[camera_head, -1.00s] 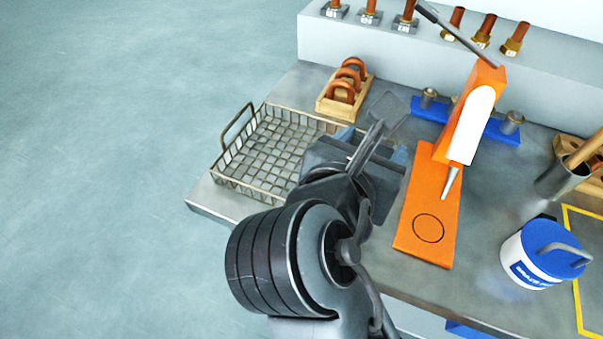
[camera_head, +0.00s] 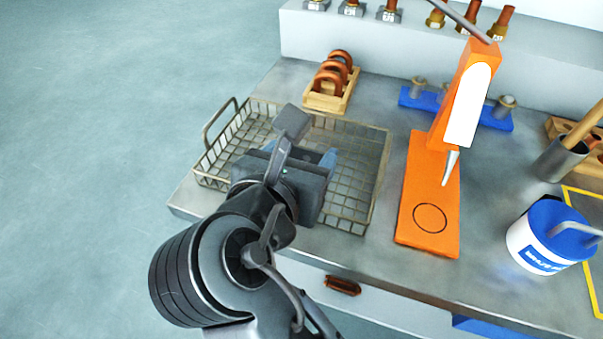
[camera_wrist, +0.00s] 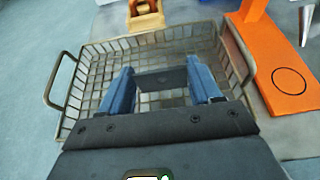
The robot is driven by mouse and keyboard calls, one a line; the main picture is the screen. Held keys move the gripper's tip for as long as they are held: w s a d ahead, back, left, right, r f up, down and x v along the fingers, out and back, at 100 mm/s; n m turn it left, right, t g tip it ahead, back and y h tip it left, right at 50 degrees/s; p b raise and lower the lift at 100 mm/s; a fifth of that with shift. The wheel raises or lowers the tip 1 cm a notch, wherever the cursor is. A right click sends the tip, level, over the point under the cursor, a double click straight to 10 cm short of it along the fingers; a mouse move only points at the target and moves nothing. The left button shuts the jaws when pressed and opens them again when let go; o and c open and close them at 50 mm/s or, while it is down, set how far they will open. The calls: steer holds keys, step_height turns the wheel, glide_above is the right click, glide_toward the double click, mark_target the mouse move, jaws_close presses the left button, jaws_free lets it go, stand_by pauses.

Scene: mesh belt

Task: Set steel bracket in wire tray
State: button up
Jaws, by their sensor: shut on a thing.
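The wire tray (camera_head: 362,185) is a shallow mesh basket with a loop handle at its left, near the bench's left end. It also fills the middle of the wrist view (camera_wrist: 88,80). My gripper (camera_wrist: 160,74) is over the tray, its two blue fingers shut on the steel bracket (camera_wrist: 160,79), a dark grey piece spanning between them. The tray's mesh shows beyond the bracket; whether the bracket touches it I cannot tell. In the head view my gripper (camera_head: 300,154) covers the tray's middle, and the bracket cannot be made out there.
An orange press (camera_head: 430,190) stands right of the tray. A wooden rack with copper-coloured rings (camera_head: 333,82) is behind it. A blue-lidded white tub (camera_head: 545,238) and a metal cup (camera_head: 562,158) are farther right. The tray floor looks empty where visible.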

steer(key=shift+a+f+b, duration=0.1)
steer(key=shift+f+b, duration=0.2)
steer(key=shift+f, duration=1.75)
steer(key=o, duration=1.1)
steer(key=shift+f, duration=0.1)
steer(key=shift+o, duration=0.2)
steer(key=shift+s+a+r, duration=0.15)
steer(key=shift+s+r, duration=0.1)
steer(key=shift+s, duration=0.05)
steer(key=v, duration=1.1)
steer(key=shift+p, duration=0.45)
steer(key=shift+s+r, duration=0.1)
